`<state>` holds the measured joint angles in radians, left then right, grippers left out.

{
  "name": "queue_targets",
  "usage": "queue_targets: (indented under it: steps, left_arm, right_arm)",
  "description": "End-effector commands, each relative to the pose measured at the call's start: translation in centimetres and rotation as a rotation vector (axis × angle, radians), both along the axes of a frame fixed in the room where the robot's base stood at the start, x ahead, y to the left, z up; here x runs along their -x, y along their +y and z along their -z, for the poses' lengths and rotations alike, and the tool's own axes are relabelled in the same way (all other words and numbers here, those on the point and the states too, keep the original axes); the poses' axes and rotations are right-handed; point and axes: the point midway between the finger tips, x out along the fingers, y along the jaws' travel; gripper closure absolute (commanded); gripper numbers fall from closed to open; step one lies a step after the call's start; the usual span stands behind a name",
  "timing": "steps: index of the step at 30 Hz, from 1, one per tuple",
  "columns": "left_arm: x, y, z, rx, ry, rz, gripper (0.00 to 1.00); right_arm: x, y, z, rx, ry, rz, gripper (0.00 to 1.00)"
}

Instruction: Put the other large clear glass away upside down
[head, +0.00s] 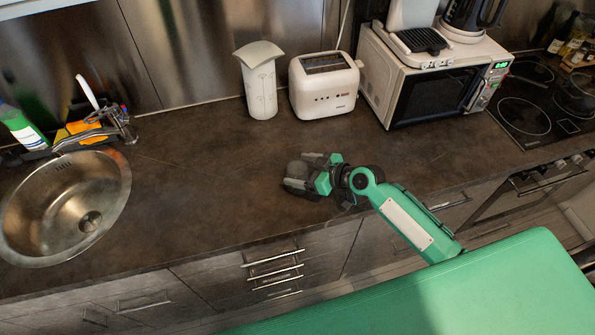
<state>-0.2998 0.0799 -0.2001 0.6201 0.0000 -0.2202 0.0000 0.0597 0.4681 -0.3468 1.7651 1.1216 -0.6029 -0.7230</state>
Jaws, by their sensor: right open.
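I see no large clear glass that I can make out in the head view. My right gripper (296,179) is over the middle of the dark countertop (190,190), its arm coming in from the right. Its fingers point left and it is open, with nothing visible between the fingers. My left gripper is not in view. No upper cabinet or flap shows clearly in this view.
A white jug-like container (259,86), a white toaster (323,86) and a microwave (430,85) stand along the back wall. A round sink (38,222) with a tap is at the left. A hob (527,112) is at the right. The counter's middle is clear.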

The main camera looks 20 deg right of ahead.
Motion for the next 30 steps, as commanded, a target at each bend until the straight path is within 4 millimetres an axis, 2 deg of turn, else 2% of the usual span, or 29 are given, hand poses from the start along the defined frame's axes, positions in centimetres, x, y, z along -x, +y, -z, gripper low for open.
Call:
queue_targets:
  steps: [1, 3, 9, 16, 17, 24, 25, 30]
  left_arm:
    - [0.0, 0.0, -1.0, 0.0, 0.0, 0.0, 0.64]
    - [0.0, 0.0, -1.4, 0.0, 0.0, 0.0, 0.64]
    - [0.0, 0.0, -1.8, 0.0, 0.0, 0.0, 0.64]
    - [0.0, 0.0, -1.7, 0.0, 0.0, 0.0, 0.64]
    - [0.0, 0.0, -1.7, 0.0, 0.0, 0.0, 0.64]
    - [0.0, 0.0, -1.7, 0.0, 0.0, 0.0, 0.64]
    - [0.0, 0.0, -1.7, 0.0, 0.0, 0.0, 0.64]
    - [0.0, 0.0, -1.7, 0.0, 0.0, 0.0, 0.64]
  right_arm:
    - [-0.6, 0.5, -0.3, -0.003, 0.001, 0.001, 0.21]
    - [-1.1, 1.1, 0.2, -0.002, 0.0, 0.002, 0.21]
    - [-2.1, 2.1, 1.1, -0.001, 0.0, 0.0, 0.21]
    - [-2.2, 2.2, 1.3, 0.001, -0.001, 0.0, 0.21]
    - [-2.2, 2.2, 1.2, 0.001, -0.001, 0.0, 0.23]
    - [-2.2, 2.2, 1.2, 0.001, -0.001, 0.0, 0.7]
    - [-2.2, 2.2, 1.2, 0.0, 0.0, 0.0, 0.75]
    - [-2.2, 2.2, 1.2, 0.0, -0.002, 0.001, 0.75]
